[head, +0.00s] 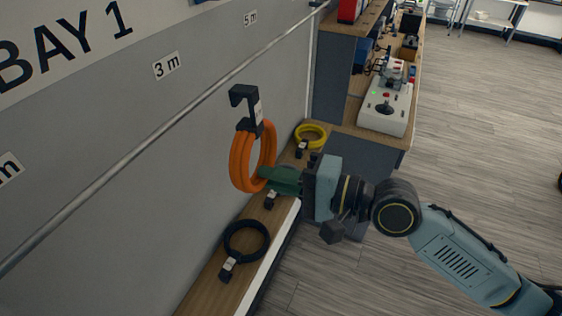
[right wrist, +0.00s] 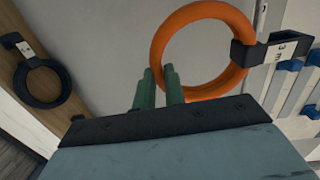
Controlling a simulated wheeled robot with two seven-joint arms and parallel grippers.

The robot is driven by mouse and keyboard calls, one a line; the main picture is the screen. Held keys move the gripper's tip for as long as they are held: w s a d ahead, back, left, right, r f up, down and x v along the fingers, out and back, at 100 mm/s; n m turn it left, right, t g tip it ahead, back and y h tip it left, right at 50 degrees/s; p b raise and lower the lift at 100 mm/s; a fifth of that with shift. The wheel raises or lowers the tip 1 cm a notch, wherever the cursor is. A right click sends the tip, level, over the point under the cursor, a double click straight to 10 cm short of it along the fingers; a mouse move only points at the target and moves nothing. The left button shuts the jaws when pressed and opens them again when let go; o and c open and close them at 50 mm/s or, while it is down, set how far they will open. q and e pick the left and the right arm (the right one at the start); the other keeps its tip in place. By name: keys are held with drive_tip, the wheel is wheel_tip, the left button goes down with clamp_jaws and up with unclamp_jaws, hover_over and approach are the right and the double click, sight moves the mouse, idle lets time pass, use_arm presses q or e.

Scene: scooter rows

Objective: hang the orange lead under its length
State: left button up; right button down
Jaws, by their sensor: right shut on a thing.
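The orange lead (head: 240,160) is a coiled ring with a black hook (head: 245,97) at its top. My right gripper (head: 268,179) is shut on the lower right side of the coil and holds it in the air above the wooden shelf. In the right wrist view the orange coil (right wrist: 158,48) sits at the green fingertips (right wrist: 160,80), and a tag on its hook (right wrist: 280,50) reads 3 m. A metal rail (head: 150,145) runs along the grey wall, with a "3 m" label (head: 166,65) above it. The hook appears apart from the rail. My left gripper is not in view.
A black coil (head: 245,241) and a yellow coil (head: 311,134) lie on the wooden shelf (head: 208,284). A "5 m" label (head: 250,18) is farther along the wall. A workbench with a control box (head: 386,107) stands beyond the shelf.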

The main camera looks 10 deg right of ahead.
sight(259, 163)
drive_tip(key=shift+w+a+r+m+t, duration=0.4)
drive_tip(key=shift+w+a+r+t, duration=0.3)
drive_tip(key=shift+w+a+r, duration=0.4)
drive_tip(key=shift+w+a+f+b, duration=0.4)
drive_tip(key=shift+w+a+f, duration=0.2)
drive_tip(key=shift+a, duration=0.25)
drive_tip(key=shift+w+a+f+b, duration=0.35)
drive_tip(key=shift+w+a+f, duration=0.2)
drive_tip(key=shift+a, duration=0.25)
drive_tip(key=c, duration=1.4)
unclamp_jaws()
drive_tip(key=shift+f, duration=0.1)
